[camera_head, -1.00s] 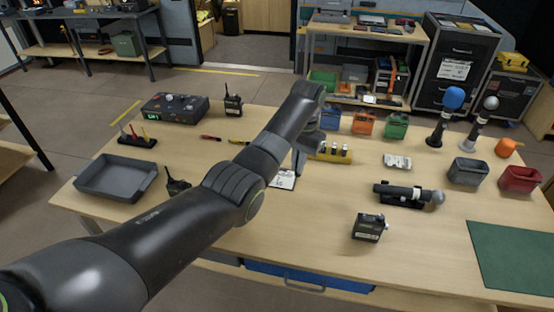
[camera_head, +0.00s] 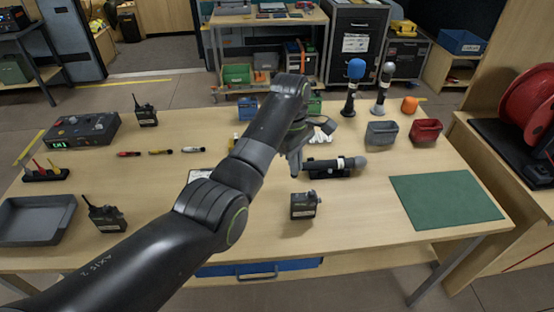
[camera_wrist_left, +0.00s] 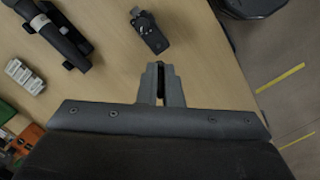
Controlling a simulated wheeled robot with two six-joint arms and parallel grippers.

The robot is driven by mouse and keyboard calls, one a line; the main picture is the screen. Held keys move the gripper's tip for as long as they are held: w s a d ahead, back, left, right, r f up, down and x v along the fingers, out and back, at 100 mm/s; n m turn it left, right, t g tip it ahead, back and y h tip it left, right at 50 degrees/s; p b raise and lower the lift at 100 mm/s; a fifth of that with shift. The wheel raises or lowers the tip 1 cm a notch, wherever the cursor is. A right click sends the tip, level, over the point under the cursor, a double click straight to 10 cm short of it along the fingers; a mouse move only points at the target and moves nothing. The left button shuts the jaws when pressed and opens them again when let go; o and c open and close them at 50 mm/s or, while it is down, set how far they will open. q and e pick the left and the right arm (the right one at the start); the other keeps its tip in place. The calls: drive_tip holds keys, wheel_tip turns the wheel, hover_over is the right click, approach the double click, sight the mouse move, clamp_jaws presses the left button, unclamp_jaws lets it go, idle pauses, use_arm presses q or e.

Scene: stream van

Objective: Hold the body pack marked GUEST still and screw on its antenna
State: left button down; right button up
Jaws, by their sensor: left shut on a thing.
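A small black body pack (camera_head: 304,206) stands on the table, right of centre in the head view, with a pale label too small to read. No antenna shows on it. It also shows in the left wrist view (camera_wrist_left: 149,33), ahead of the fingertips and apart from them. My left gripper (camera_head: 296,168) is above the table, behind and slightly left of the pack. In the left wrist view its fingers (camera_wrist_left: 160,72) are shut on a thin dark piece (camera_wrist_left: 160,90), which looks like the antenna and is mostly hidden. My right gripper is not in view.
Two black packs with antennas stand at left (camera_head: 105,214) and back left (camera_head: 146,113). A handheld microphone (camera_head: 335,166) lies on a rest behind the GUEST-side pack. A green mat (camera_head: 445,201) is at right. Bare table lies around the pack.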

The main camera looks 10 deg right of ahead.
use_arm(q)
drive_tip(key=shift+s+d+r+n, duration=0.1)
drive_tip(key=shift+s+d+n, duration=0.2)
drive_tip(key=shift+d+n, duration=0.2)
hover_over(297, 195)
drive_tip(key=shift+f, duration=2.45)
drive_tip(key=shift+r, duration=0.7)
drive_tip(key=shift+w, duration=0.1)
